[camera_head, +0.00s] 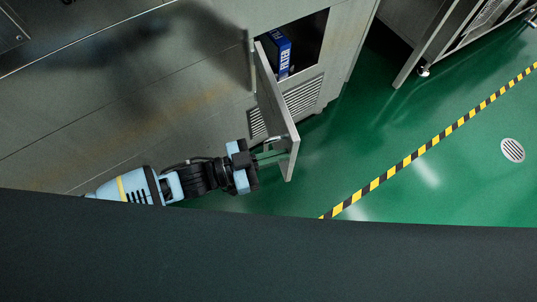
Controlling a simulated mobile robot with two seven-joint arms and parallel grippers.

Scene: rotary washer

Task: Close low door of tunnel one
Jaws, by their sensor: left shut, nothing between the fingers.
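The low door (274,104) of the metal machine stands open, swung out from the opening over the green floor. The compartment (308,45) behind it is dark, with a blue box (276,50) marked "FILTER" inside. My left gripper (276,154) is at the lower end of the door, on its left side. Its fingers are shut with nothing between them, and their tips are at or very near the door's surface; I cannot tell whether they touch. My right gripper is not in view.
The machine's grey wall (120,90) fills the upper left. A vent grille (303,97) sits below the opening. Green floor (390,140) lies clear to the right, with a yellow-black stripe (430,146) and a round drain (512,150). Another metal unit (425,45) stands at the upper right.

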